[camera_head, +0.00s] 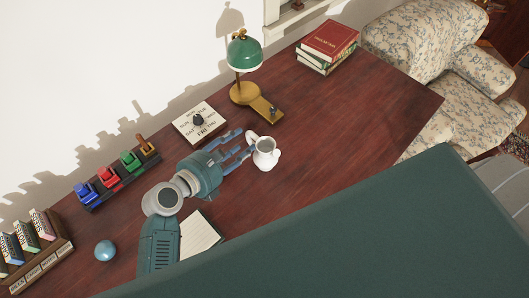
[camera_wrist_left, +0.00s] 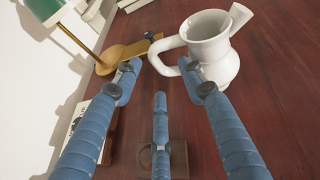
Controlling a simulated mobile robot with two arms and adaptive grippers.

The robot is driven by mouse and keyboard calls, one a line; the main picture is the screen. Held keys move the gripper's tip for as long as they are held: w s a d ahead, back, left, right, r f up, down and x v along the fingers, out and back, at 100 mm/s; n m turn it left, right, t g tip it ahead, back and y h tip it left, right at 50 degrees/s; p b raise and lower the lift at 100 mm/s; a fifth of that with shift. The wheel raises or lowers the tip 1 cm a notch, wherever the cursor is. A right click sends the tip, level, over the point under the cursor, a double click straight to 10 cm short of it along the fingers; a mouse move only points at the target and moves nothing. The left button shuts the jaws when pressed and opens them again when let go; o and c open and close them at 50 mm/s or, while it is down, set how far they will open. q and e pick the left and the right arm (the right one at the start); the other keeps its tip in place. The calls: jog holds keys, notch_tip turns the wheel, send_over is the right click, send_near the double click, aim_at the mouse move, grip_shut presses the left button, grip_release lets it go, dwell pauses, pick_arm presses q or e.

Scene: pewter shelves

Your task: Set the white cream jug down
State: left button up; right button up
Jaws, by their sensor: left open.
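The white cream jug (camera_head: 265,153) stands upright on the dark red-brown wooden desk, its handle toward my left gripper. In the left wrist view the jug (camera_wrist_left: 210,48) is at the upper right, its handle curving to the left. My left gripper (camera_head: 240,145) is open, with its blue fingers spread just beside the jug. In the left wrist view the open fingers (camera_wrist_left: 166,88) hold nothing, and the right one overlaps the lower part of the jug and handle. My right gripper does not show.
A green desk lamp (camera_head: 244,55) and a day calendar (camera_head: 200,122) stand behind. Books (camera_head: 328,42) are stacked at the back right. Stamps in a rack (camera_head: 110,180), a blue ball (camera_head: 105,250) and paper (camera_head: 200,236) lie left. The desk right of the jug (camera_head: 340,140) is clear.

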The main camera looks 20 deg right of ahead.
aim_at(247, 137)
pick_arm(q)
jog(key=x, duration=0.5)
jog(key=shift+w+a+r, duration=0.1)
jog(key=shift+w+a, duration=0.05)
jog(key=shift+w, duration=0.05)
jog(key=shift+r, duration=0.1)
grip_shut()
